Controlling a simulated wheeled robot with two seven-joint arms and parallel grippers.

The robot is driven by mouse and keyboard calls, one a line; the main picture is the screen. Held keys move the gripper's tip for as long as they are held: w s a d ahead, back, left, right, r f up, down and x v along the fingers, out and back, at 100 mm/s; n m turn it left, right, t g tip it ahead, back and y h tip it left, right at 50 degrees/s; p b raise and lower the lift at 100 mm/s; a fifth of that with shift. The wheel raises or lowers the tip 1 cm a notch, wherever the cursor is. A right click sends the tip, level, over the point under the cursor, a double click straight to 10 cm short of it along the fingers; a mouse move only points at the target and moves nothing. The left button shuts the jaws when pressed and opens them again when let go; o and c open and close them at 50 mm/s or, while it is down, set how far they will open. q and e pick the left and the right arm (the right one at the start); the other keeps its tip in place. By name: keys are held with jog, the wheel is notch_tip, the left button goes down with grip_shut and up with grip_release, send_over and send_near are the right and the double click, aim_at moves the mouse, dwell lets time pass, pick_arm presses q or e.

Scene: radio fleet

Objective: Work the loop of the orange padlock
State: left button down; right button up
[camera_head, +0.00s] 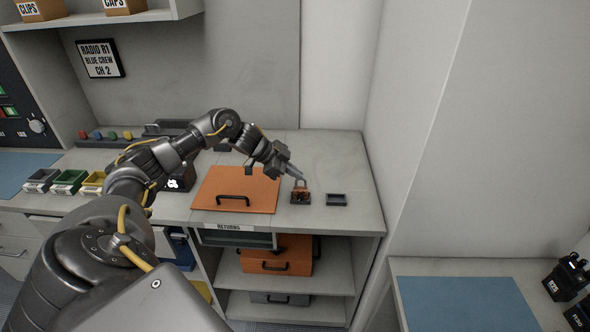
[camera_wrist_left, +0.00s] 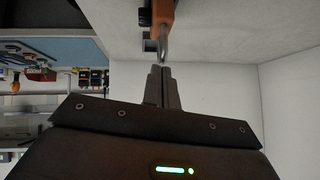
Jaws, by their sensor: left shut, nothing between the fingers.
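The orange padlock (camera_head: 300,191) stands upright on a small dark base on the counter, with its grey loop on top. In the left wrist view the padlock's orange body (camera_wrist_left: 162,12) is at the top, and its metal loop (camera_wrist_left: 163,45) points toward my fingertips. My left gripper (camera_head: 298,174) is just above the loop, with its fingers together and empty. In the left wrist view the closed fingertips (camera_wrist_left: 160,68) are very close to the loop; I cannot tell whether they touch it. My right gripper is not in view.
A large orange lid or panel (camera_head: 236,190) with a black handle lies left of the padlock. A small dark tray (camera_head: 337,200) sits to its right. Green, yellow and dark bins (camera_head: 69,181) line the left counter. The wall (camera_head: 404,100) is close on the right.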

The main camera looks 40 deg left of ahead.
pick_arm(q)
jog(key=shift+s+f, duration=0.1)
jog(key=shift+f, duration=0.1)
jog(key=shift+s, duration=0.1)
jog(key=b+v, duration=0.3)
jog(key=v, duration=0.7)
jog(key=shift+r, duration=0.45)
jog(key=shift+a, duration=0.1)
